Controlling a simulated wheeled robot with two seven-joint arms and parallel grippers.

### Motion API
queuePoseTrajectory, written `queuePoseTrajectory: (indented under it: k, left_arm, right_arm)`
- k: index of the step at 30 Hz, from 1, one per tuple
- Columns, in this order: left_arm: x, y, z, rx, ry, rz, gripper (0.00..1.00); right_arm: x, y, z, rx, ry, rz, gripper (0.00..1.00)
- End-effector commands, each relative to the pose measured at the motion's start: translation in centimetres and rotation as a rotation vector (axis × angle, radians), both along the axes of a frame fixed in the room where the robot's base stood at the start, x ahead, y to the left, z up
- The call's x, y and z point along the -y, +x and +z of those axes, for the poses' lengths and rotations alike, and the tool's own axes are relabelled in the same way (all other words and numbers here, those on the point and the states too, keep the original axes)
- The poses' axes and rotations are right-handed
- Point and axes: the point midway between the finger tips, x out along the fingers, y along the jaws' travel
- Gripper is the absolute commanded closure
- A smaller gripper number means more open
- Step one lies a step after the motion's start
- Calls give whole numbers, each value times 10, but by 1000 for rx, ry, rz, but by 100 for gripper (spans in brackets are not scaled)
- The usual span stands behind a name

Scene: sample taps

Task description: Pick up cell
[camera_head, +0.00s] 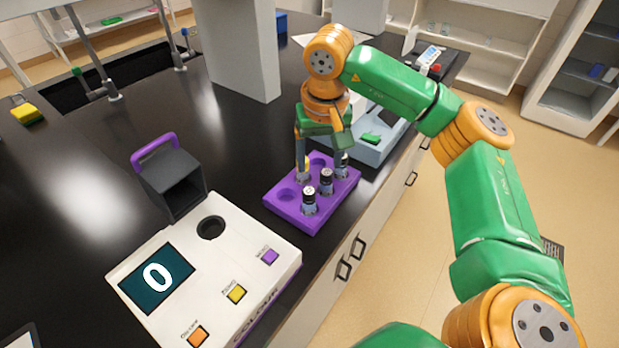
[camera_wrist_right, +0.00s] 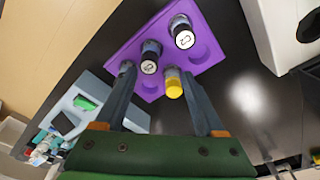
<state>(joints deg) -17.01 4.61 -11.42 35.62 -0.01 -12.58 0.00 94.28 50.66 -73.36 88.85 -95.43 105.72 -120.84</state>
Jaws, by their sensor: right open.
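The cells look like small vials with dark or pale caps, several of them in a purple rack (camera_head: 325,208). In the head view the front cell (camera_head: 309,201) and the middle cell (camera_head: 326,181) have light, marked tops. In the right wrist view one cell (camera_wrist_right: 184,36) reads "C2", and a yellow-topped cell (camera_wrist_right: 173,86) lies closer to the fingers. My right gripper (camera_head: 323,170) is open above the rack's far side, fingers pointing down. In its wrist view the fingertips (camera_wrist_right: 158,76) straddle the yellow-topped cell's area; contact cannot be told. My left gripper is out of view.
A white analyser (camera_head: 205,275) with a "0" screen, round well and coloured buttons stands at front left of the rack. A pale blue tray (camera_head: 378,148) is behind the gripper.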

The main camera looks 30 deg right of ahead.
Motion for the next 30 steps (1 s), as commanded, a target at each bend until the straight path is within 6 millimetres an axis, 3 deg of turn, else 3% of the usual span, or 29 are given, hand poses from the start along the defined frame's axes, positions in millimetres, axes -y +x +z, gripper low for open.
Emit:
queuePoseTrajectory:
  k: [5, 9, 16, 24, 30]
  left_arm:
    - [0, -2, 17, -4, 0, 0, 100]
    - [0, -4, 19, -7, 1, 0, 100]
    - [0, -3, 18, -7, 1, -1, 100]
    - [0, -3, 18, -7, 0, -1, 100]
    - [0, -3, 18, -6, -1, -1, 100]
  right_arm:
    - [11, 4, -28, -7, 0, -1, 29]
    - [12, 7, -51, -3, 0, 1, 29]
    - [12, 8, -56, 0, 0, 1, 29]
    - [12, 8, -55, -1, 0, 1, 100]
    - [12, 8, -55, 0, 0, 1, 100]
